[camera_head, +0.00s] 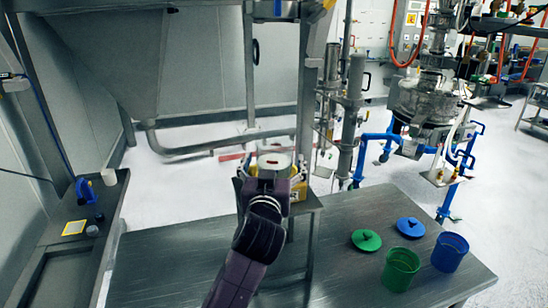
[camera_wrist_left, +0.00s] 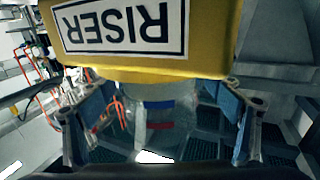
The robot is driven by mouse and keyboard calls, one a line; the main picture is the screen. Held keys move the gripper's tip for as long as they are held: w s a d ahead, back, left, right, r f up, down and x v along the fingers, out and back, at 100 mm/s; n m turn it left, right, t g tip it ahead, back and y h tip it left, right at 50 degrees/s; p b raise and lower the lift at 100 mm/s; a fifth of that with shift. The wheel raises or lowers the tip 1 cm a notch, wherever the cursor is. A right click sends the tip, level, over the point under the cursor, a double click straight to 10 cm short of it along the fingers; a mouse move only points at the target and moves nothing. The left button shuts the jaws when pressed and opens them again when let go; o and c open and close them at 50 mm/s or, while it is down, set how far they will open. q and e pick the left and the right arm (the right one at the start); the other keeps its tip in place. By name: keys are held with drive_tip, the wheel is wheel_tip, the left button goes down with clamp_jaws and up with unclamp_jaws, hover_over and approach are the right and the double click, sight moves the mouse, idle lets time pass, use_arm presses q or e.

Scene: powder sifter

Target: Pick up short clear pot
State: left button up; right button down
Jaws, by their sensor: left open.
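The short clear pot (camera_head: 273,160) stands on a yellow block at the middle of the head view. In the left wrist view the see-through pot (camera_wrist_left: 160,118) shows with a blue and a red stripe seen on or through it. The yellow block marked RISER (camera_wrist_left: 150,30) appears upside down there; its yellow also shows in the head view (camera_head: 298,194). My left gripper (camera_head: 269,176) is open, its two fingers on either side of the pot. In the left wrist view the left gripper (camera_wrist_left: 160,112) shows gaps beside the pot. My right gripper is out of view.
A metal table (camera_head: 350,215) holds a green lid (camera_head: 366,240), a blue lid (camera_head: 410,227), a green bucket (camera_head: 401,268) and a blue bucket (camera_head: 450,252). Steel posts (camera_head: 308,110) rise close behind the pot. A left bench (camera_head: 60,260) carries small items.

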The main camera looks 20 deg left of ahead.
use_arm(q)
drive_tip(key=shift+w, duration=0.1)
drive_tip(key=c, duration=1.5)
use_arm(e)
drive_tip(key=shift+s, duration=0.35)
use_arm(q)
drive_tip(key=shift+r, duration=0.15)
